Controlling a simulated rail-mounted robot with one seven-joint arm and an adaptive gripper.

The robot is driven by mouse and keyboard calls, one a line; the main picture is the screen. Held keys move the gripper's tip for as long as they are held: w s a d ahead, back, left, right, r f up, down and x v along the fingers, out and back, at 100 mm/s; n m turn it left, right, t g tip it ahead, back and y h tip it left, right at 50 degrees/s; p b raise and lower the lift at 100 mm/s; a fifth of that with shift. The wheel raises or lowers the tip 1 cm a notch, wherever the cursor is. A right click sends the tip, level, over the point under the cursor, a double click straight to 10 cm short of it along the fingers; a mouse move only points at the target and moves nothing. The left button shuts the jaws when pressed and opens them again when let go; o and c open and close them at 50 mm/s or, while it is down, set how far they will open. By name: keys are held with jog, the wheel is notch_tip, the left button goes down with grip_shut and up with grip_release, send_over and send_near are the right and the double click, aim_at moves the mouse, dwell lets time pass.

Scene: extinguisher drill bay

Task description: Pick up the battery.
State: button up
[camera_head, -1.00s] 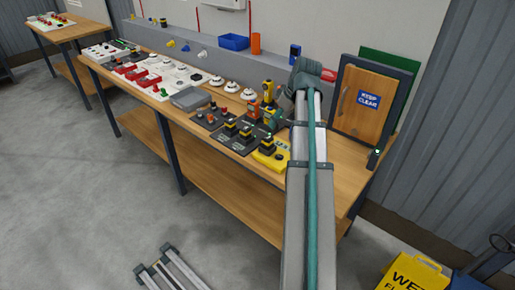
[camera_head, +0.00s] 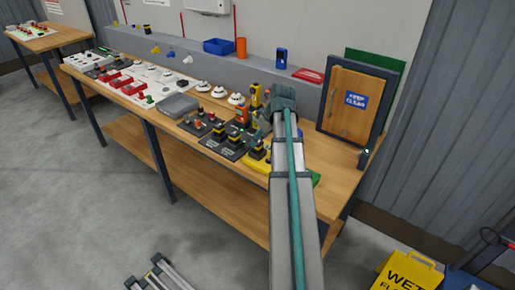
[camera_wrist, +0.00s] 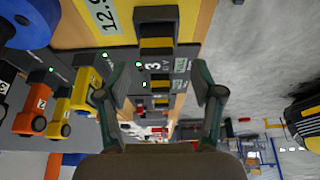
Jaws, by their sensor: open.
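Several black batteries with yellow bands stand on dark charger blocks; one battery (camera_head: 233,131) shows in the head view, and another battery (camera_head: 258,149) stands just left of my arm. In the wrist view the nearest battery (camera_wrist: 155,42) is upper centre, above the gap between my fingers, on a block marked 3. A second battery (camera_wrist: 160,103) shows farther off, within the gap. My gripper (camera_wrist: 160,78) is open, with a finger on each side and nothing visibly held. In the head view my arm's end is over the bench and largely hides the fingers.
Yellow and orange tools (camera_wrist: 62,118) stand left of my fingers in the wrist view. A blue round thing (camera_wrist: 30,22) is at its upper left. In the head view a wooden panel (camera_head: 352,103) stands right of my arm. A grey case (camera_head: 178,105) lies farther left.

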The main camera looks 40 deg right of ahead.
aim_at(257, 148)
jog(key=shift+p+x, duration=0.6)
jog(key=shift+x, duration=1.45)
jog(key=shift+d, duration=0.1)
grip_shut()
